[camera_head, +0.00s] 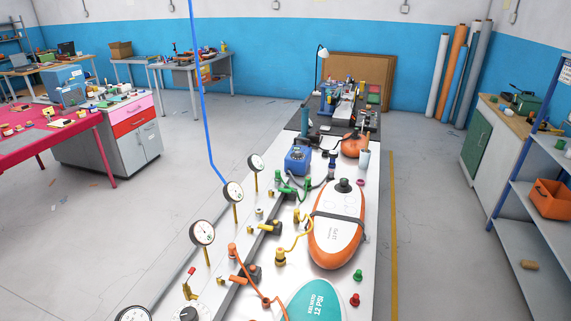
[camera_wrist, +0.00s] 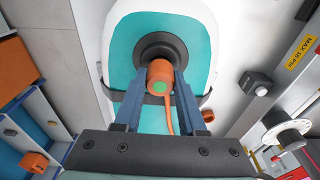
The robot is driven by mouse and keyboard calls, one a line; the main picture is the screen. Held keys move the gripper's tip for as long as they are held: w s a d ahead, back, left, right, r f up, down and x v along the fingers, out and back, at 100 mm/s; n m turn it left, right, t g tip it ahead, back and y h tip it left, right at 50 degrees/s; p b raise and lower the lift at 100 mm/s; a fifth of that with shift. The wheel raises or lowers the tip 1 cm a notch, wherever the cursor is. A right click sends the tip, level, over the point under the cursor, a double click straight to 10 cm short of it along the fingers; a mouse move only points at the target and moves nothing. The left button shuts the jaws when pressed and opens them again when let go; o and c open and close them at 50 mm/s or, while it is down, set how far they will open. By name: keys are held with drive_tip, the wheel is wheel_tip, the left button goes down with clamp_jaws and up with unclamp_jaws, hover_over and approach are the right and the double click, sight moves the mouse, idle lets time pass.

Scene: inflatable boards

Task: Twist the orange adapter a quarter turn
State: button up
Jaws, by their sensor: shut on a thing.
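The orange adapter (camera_wrist: 160,74) shows in the wrist view, a short orange cylinder with a green round end. It sits over the dark round valve (camera_wrist: 163,50) of the teal and white board (camera_wrist: 122,72). An orange hose (camera_wrist: 168,118) runs from it toward me. My gripper (camera_wrist: 160,88) is shut on the adapter, one blue-grey finger on each side. How deep the adapter sits in the valve is hidden. In the head view the teal board (camera_head: 313,303) is cut off at the bottom edge, and my gripper does not show there.
A dark strap (camera_wrist: 203,101) crosses the teal board. An orange and white board (camera_head: 337,228) lies farther along the bench. Several gauges (camera_head: 202,233) on posts and coloured hose fittings line the bench's left side. The floor on both sides is mostly clear.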

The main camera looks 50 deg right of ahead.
clamp_jaws()
drive_tip(key=n+p, duration=0.1)
drive_tip(key=n, duration=0.1)
drive_tip(key=shift+r+n, duration=0.15)
drive_tip(key=shift+n, duration=0.15)
drive_tip(key=shift+n+p, duration=0.65)
drive_tip(key=shift+n, duration=0.65)
drive_tip(key=n+p, duration=0.1)
drive_tip(key=n, duration=0.1)
drive_tip(key=shift+n+t+y, duration=0.3)
drive_tip(key=shift+n, duration=0.9)
drive_tip(key=shift+s+n, duration=0.1)
drive_tip(key=shift+n, duration=0.2)
drive_tip(key=shift+a+f, duration=0.1)
drive_tip(key=shift+f, duration=0.1)
drive_tip(key=shift+p, duration=0.3)
